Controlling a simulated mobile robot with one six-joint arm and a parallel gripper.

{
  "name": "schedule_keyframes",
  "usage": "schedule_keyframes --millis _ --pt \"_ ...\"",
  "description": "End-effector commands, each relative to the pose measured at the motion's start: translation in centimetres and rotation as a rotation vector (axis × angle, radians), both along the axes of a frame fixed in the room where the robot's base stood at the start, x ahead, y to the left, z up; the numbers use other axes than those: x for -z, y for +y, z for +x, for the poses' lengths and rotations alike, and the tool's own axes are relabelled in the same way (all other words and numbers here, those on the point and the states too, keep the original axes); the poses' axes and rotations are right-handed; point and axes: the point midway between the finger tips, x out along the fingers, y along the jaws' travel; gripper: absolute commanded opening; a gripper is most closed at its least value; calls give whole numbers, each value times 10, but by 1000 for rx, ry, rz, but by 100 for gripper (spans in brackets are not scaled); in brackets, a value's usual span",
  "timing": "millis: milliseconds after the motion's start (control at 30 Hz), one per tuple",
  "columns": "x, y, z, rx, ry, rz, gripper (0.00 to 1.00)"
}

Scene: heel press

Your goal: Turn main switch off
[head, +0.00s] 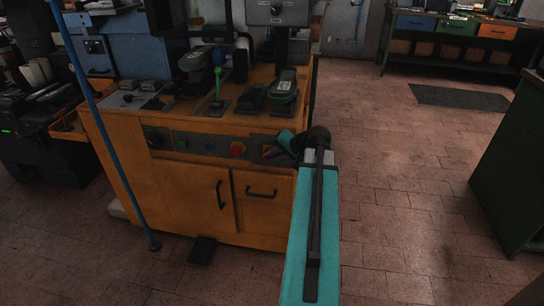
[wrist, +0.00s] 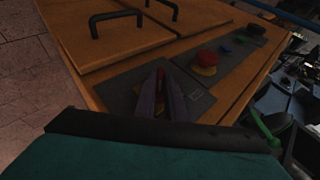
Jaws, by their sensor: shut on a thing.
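The main switch (wrist: 160,76) shows in the wrist view as a narrow red handle on the dark control panel (wrist: 122,88) of the orange press cabinet, with some yellow at its base. My gripper (wrist: 160,84) is shut on the red handle, one finger on each side. The fingers hide much of the switch, so its exact turn angle is hard to tell. In the head view my gripper (head: 272,149) is at the right end of the front panel and hides the switch there.
A red mushroom button (wrist: 207,58) on a yellow base sits beside the switch; it also shows in the head view (head: 238,149). Smaller buttons and a black knob (head: 153,138) lie further left. Cabinet handles (head: 261,193) stick out below. Floor right of the cabinet is clear.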

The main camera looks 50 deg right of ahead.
Motion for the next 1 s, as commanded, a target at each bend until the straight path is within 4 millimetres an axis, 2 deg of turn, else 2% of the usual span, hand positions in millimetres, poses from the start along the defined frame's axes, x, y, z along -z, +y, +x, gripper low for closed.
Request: schedule_keyframes --millis 467,1000 --pt "-3 1 0 -6 100 -55 0" --pt "-6 4 5 -6 390 -235 0"
